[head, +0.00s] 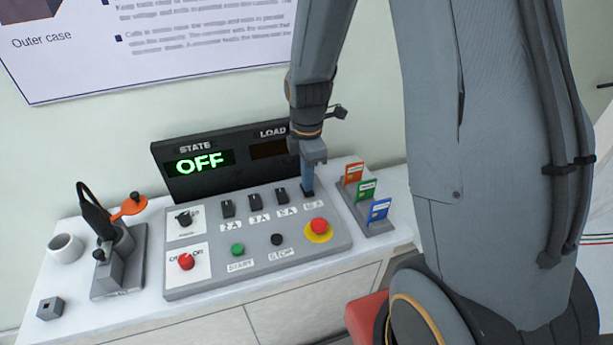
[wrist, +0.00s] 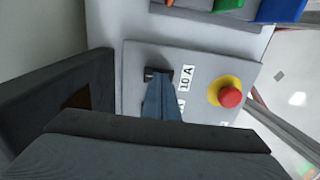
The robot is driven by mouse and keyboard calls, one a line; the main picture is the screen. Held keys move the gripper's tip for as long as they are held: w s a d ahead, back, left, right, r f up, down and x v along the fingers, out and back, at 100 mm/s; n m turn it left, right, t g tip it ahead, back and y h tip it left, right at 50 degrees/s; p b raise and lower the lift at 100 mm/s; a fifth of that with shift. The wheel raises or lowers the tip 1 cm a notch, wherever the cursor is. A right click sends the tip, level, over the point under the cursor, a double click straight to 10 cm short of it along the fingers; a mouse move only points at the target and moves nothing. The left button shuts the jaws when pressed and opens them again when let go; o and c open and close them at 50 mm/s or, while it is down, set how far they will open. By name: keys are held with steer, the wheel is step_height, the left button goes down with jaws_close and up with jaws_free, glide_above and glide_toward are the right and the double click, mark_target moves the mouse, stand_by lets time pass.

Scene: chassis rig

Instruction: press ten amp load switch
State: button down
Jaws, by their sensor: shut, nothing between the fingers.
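The ten amp load switch is a small black switch (wrist: 150,74) beside a white "10 A" label (wrist: 187,78) in the wrist view. In the head view it is the rightmost of a row of load switches and is largely hidden behind my fingers. My gripper (head: 307,190) is shut and empty, pointing down at this switch. In the wrist view the fingertips (wrist: 157,80) overlap the switch's edge. I cannot tell whether they touch it. The display (head: 199,163) reads OFF in green under STATE; the LOAD window (head: 268,150) looks dark.
The other load switches (head: 254,199) stand close to the left. A red emergency button (head: 319,226) on yellow is in front, with a green START button (head: 238,250) and black STOP button (head: 277,240). A card rack (head: 378,226) stands right; the display housing rises behind.

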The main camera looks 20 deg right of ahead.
steer(key=shift+r+p, duration=0.5)
steer(key=shift+r, duration=0.1)
step_height(320, 180, up, 13)
stand_by(0.4)
steer(key=shift+w+f+b, duration=0.15)
steer(key=shift+b, duration=0.2)
